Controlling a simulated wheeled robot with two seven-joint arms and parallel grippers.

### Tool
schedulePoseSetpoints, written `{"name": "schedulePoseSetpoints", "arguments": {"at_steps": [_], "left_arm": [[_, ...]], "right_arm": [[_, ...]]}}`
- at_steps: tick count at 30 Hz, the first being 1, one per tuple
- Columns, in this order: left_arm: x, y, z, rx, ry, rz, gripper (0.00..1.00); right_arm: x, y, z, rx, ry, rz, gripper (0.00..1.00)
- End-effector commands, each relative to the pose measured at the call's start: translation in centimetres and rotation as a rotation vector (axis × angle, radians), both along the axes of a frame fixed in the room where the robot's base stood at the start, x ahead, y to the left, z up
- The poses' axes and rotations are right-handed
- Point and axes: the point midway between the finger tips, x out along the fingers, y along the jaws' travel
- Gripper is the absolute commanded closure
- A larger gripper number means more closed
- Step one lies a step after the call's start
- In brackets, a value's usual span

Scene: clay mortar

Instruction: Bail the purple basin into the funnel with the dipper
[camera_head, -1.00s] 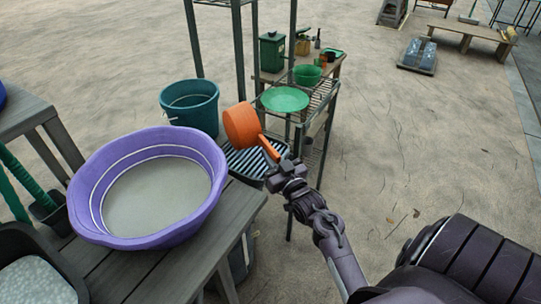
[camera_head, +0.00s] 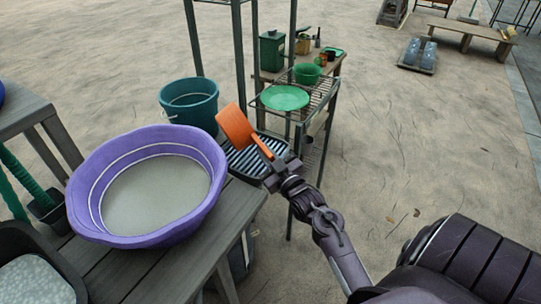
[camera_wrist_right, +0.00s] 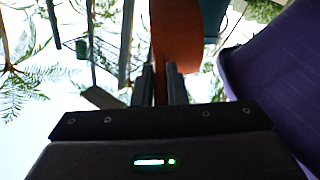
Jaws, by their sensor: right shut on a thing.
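The purple basin (camera_head: 207,195) stands on a grey slatted bench at the left, with a grey-beige filling. My right gripper (camera_head: 272,178) is shut on the handle of the orange dipper (camera_head: 237,128), right of the basin and above it in the picture. The dipper is strongly tipped; its inside is hidden. In the right wrist view the dipper (camera_wrist_right: 175,35) rises from between the fingers (camera_wrist_right: 161,85), with the basin (camera_wrist_right: 275,80) at the right. A wide green dish (camera_head: 285,98), seemingly the funnel, sits on the wire rack behind. My left gripper is out of view.
A teal bucket (camera_head: 189,103) stands behind the basin. A black ribbed tray (camera_head: 250,158) lies beyond the bench (camera_head: 150,272), close to the dipper. Rack posts (camera_head: 239,50) rise behind it. A green bowl (camera_head: 307,73) is near the dish. Open sandy ground lies to the right.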

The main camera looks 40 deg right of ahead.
Motion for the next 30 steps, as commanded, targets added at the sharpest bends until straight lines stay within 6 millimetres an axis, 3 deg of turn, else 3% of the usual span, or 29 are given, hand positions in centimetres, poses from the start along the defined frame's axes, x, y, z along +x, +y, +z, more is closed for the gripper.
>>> {"name": "schedulePoseSetpoints", "arguments": {"at_steps": [7, 14, 18, 30], "left_arm": [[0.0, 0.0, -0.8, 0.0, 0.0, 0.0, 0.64], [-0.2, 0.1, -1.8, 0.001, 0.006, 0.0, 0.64], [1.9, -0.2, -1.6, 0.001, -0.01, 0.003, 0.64], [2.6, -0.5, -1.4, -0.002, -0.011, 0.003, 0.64]], "right_arm": [[0.1, 1.5, 0.5, -0.311, 0.037, 0.004, 1.0], [0.1, 1.3, 1.4, -0.575, 0.068, 0.006, 1.0], [0.0, 1.1, 2.0, -0.738, 0.091, 0.005, 1.0], [0.0, 0.9, 2.5, -0.838, 0.106, 0.006, 1.0]]}}
